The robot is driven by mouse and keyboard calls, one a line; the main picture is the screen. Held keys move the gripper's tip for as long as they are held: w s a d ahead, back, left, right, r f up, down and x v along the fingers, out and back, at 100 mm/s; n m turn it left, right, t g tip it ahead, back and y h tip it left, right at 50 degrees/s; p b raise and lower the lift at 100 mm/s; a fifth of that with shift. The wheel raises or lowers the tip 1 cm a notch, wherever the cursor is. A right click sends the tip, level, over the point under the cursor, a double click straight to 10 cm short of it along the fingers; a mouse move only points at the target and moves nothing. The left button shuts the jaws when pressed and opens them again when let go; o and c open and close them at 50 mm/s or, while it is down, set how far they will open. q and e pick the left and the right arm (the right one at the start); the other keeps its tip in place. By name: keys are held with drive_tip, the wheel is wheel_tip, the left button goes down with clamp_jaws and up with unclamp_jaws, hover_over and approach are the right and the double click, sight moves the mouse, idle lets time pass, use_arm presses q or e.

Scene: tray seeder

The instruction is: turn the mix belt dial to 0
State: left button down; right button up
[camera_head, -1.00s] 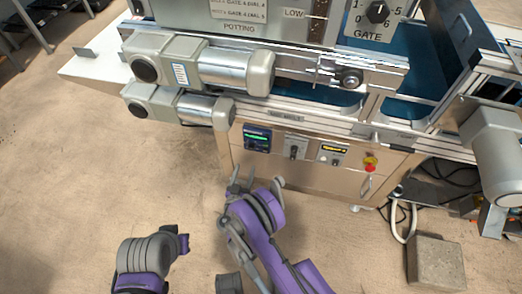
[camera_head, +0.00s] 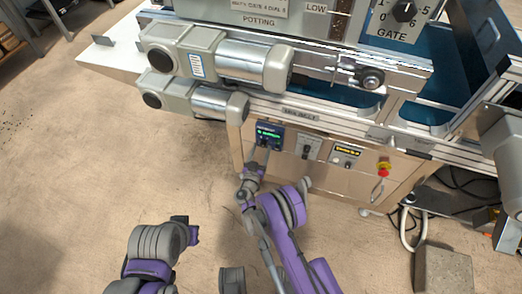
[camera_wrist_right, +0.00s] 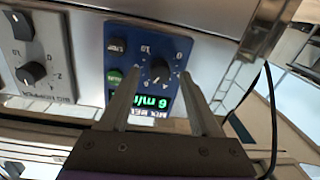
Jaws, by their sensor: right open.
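The mix belt control is a blue panel (camera_head: 272,142) with a green-lit display on the machine's front. In the right wrist view the panel (camera_wrist_right: 177,45) appears upside down. Its black dial (camera_wrist_right: 159,70) has a white pointer and printed scale marks, and the green display sits beneath it in the picture, partly covered by a finger. My right gripper (camera_wrist_right: 160,76) is open, its two fingers on either side of the dial; contact cannot be told. In the head view the right gripper (camera_head: 261,155) is at the panel's lower edge and hides the dial. A left arm link shows at lower left; no left fingers are distinguishable.
The floor in front is clear.

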clamp_jaws()
idle(0.3)
